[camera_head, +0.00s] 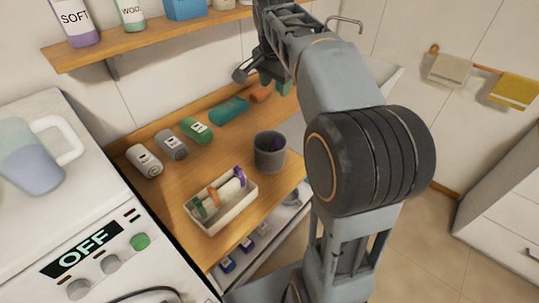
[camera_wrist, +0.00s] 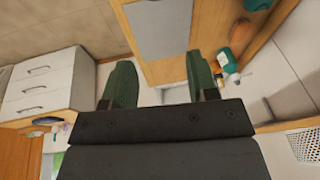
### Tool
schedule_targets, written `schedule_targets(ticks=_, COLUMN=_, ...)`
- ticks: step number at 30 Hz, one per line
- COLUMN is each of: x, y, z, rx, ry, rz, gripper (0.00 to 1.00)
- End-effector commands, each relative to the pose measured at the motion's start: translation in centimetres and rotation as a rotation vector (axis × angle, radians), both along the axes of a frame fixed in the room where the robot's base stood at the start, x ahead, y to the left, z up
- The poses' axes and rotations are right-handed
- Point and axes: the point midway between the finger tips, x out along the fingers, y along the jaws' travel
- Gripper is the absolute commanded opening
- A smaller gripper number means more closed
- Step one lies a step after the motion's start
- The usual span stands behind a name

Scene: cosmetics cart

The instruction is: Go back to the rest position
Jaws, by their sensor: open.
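My gripper (camera_head: 258,79) is at the far end of the wooden counter (camera_head: 234,141), beyond the orange item. My arm reaches to it from the right of the head view. In the wrist view my gripper (camera_wrist: 162,86) has its two green fingers wide apart with nothing between them. Whether it touches anything near the counter cannot be told.
A row of tubes (camera_head: 197,130) lies on the counter. A grey cup (camera_head: 269,163) and a white tray (camera_head: 233,218) with small items stand nearer. A shelf (camera_head: 150,46) with bottles hangs above. A white machine (camera_head: 62,230) marked OFF stands left.

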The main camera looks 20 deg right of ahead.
Motion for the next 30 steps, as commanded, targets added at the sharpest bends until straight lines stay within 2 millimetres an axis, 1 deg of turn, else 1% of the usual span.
schedule_targets(ticks=15, x=0.0, y=0.0, z=0.1, rx=-0.001, ry=0.000, rz=0.003, gripper=0.53)
schedule_targets(ticks=17, x=0.0, y=0.0, z=0.1, rx=-0.005, ry=0.002, rz=0.019, gripper=0.53)
schedule_targets(ticks=20, x=0.4, y=0.0, z=0.0, rx=-0.028, ry=-0.009, rz=0.103, gripper=0.53)
schedule_targets(ticks=23, x=0.4, y=0.2, z=-2.9, rx=-0.051, ry=0.027, rz=0.264, gripper=0.53)
schedule_targets(ticks=25, x=-0.9, y=0.9, z=-5.0, rx=-0.070, ry=0.044, rz=0.402, gripper=0.53)
schedule_targets(ticks=26, x=-1.6, y=1.4, z=-5.8, rx=-0.077, ry=0.049, rz=0.460, gripper=0.53)
schedule_targets(ticks=29, x=-4.6, y=3.0, z=-8.4, rx=-0.104, ry=0.058, rz=0.651, gripper=0.53)
schedule_targets(ticks=30, x=-6.0, y=3.7, z=-9.4, rx=-0.115, ry=0.057, rz=0.720, gripper=0.53)
